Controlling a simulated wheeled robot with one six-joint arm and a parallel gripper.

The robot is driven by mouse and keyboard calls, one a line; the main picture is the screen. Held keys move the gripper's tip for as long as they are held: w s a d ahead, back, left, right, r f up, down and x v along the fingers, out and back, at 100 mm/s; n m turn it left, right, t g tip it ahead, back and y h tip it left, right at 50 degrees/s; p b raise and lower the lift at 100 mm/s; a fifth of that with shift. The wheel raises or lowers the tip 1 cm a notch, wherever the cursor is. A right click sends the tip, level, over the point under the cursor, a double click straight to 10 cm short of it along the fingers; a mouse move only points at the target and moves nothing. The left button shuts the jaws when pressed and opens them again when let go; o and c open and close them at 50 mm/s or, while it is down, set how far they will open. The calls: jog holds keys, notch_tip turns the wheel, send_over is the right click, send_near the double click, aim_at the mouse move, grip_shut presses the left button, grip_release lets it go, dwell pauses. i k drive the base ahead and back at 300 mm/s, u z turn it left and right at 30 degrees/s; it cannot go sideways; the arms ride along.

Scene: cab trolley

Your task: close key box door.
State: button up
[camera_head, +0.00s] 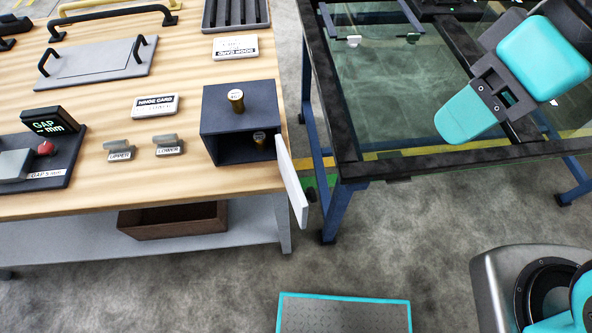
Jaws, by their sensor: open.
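The key box (225,104) is a dark box near the right front corner of the wooden table. Its white door (291,182) stands open at the box's right front edge, swung out past the table edge, so the front is uncovered. A brass knob-like piece (236,97) stands on the box top, and another small brass piece (259,138) shows inside the opening. My gripper (465,116) is at the upper right, over the glass-topped frame, well apart from the door. Its jaws are open and nothing shows between them; their far side is hidden.
The dark frame with glass (385,90) stands right of the wooden table (90,195), with a narrow gap between. The floor (400,235) in front is mostly clear.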

aim_at(298, 199)
jog(key=u, duration=3.2)
jog(key=k, duration=1.5)
jog(key=z, duration=1.3)
